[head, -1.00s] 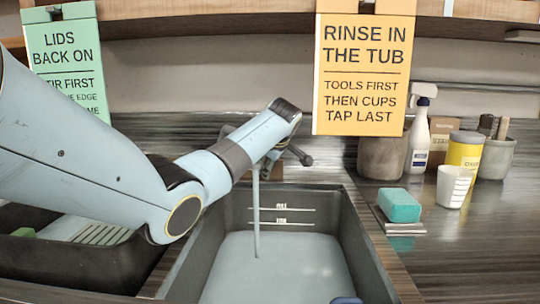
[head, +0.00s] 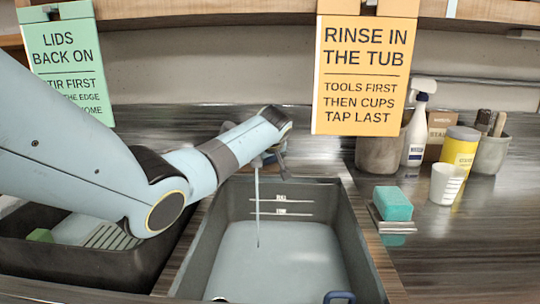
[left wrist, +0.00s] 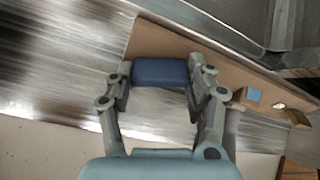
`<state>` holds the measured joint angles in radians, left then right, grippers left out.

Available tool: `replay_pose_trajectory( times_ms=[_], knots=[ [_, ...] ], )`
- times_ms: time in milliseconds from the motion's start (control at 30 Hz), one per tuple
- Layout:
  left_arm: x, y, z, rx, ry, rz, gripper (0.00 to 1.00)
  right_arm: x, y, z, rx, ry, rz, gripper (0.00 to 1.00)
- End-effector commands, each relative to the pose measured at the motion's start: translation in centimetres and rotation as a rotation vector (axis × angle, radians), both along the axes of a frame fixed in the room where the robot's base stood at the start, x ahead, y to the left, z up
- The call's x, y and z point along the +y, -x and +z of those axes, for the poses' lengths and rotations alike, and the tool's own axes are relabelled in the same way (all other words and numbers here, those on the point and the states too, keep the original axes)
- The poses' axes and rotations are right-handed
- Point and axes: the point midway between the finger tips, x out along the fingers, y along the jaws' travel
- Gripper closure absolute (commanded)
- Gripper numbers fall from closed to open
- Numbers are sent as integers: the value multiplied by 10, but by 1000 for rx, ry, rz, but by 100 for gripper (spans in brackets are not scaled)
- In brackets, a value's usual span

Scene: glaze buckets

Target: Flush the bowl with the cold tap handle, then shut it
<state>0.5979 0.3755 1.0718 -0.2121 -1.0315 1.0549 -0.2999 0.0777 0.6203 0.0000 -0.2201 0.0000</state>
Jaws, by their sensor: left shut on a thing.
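The bowl is a grey sink basin (head: 345,235) with fill marks on its back wall and a pale, level surface inside. A thin stream of water (head: 257,200) falls into it from behind my left wrist; the spout is mostly hidden. My left gripper (head: 276,158) is at the back edge of the basin, partly hidden by its own arm. In the left wrist view, its fingers (left wrist: 160,85) are shut on a dark blue bar, the cold tap handle (left wrist: 160,72). My right gripper is not in view.
A dark tray (head: 80,265) stands left of the basin. On the right counter are a teal sponge (head: 393,203), a white cup (head: 446,184), a yellow tin (head: 459,152) and a spray bottle (head: 417,140). A blue loop (head: 338,297) shows at the bottom edge. Signs hang above.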

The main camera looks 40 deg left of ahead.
Motion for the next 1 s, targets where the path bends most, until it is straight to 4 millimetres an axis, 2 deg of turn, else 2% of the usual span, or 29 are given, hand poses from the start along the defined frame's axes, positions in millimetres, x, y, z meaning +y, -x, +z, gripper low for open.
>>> replay_pose_trajectory(
  times_ms=[433, 467, 600, 633, 867, 1000],
  knots=[
    [0, 0, -1, 4, -3, -6, 78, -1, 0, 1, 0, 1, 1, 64],
    [0, 0, -1, 5, -2, -7, 42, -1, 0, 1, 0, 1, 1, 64],
    [0, 0, -1, 4, -3, -6, 24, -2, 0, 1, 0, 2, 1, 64],
    [0, 0, -1, 4, -3, -6, 21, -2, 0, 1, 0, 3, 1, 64],
    [0, 0, 0, 2, -3, -6, 21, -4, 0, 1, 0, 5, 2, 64],
    [0, -1, 9, 0, -4, -6, 21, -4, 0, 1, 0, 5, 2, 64]
  ],
)
